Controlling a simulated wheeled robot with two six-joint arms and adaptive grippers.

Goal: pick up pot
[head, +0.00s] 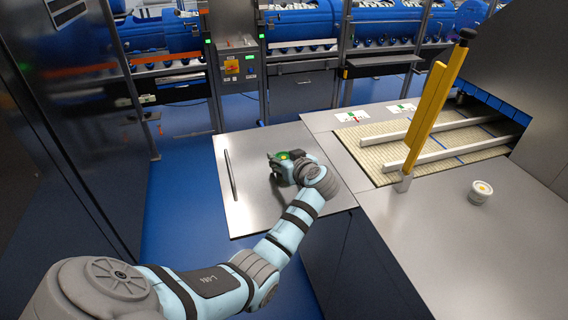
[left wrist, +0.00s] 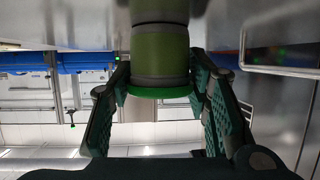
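In the left wrist view a green pot (left wrist: 160,52) with grey bands and a bright green rim sits between the two fingers of my left gripper (left wrist: 160,80). The fingers flank it closely on both sides; I cannot tell whether both press on it. In the head view its round green top (head: 284,156) with an orange-yellow spot shows at the end of my left arm, over the steel table (head: 245,190). My left gripper (head: 279,165) is partly hidden there by its wrist. My right gripper is in neither view.
A white tub (head: 480,191) with a yellow spot stands on the right counter (head: 440,230). A yellow post (head: 430,112) rises beside the recessed bed with white rails (head: 455,150). A thin dark bar (head: 230,174) lies on the left part of the steel table.

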